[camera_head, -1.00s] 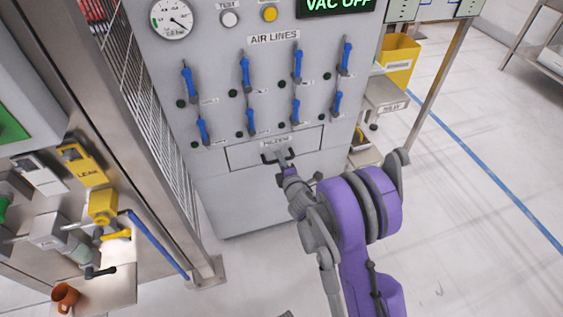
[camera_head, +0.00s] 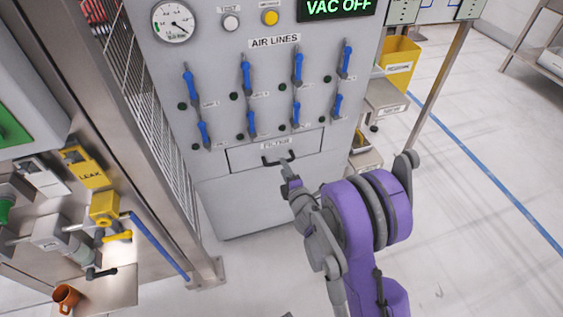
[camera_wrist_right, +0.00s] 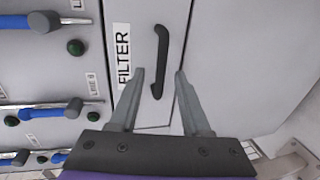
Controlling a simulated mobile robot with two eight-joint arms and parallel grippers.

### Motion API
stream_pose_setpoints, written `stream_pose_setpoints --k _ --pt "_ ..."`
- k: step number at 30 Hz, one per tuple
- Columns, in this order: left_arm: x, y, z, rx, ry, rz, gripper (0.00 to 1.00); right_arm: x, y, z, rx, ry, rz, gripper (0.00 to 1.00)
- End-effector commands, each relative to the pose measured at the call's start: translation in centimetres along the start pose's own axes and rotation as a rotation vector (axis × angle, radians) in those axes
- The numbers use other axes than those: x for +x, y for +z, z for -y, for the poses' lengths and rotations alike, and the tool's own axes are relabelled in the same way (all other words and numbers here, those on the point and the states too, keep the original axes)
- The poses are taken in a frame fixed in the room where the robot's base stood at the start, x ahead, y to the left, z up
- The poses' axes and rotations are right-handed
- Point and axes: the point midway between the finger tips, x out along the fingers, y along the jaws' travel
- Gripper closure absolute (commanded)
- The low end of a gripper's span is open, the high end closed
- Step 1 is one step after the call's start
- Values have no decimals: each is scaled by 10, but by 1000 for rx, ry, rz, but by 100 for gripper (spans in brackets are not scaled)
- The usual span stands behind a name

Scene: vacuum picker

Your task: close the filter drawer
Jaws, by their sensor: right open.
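The filter drawer (camera_head: 240,156) is a grey front panel low on the cabinet, below the air-line levers. It looks flush with the cabinet face, though a small gap is hard to judge. Its black handle (camera_head: 278,159) shows in the head view and, with the FILTER label, in the right wrist view (camera_wrist_right: 160,62). My right gripper (camera_head: 286,170) is just in front of the handle. In the right wrist view its fingers (camera_wrist_right: 160,75) are open, spread to either side of the handle's lower end, and hold nothing. My left gripper is not in view.
Blue air-line levers (camera_head: 246,72) line the grey cabinet above the drawer. A metal post and mesh fence (camera_head: 150,110) stand to the left. Yellow bin (camera_head: 399,60) and shelves are at right. The floor at right is open.

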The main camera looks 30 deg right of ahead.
Motion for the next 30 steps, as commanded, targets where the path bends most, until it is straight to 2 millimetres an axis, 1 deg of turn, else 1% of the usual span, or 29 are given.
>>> stream_pose_setpoints --k 1,3,6,10,15,30 --pt "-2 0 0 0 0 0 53 -12 0 -1 -2 0 0 53" --pt "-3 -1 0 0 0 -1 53 -26 0 -1 -1 0 0 53" --pt "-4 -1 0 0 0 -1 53 -41 0 0 -1 0 0 53" --pt "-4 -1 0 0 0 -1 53 -55 0 0 -2 0 0 53" --pt "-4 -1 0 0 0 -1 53 -60 0 0 0 0 0 53" --pt "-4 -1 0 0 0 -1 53 -60 0 -1 7 -3 3 53"
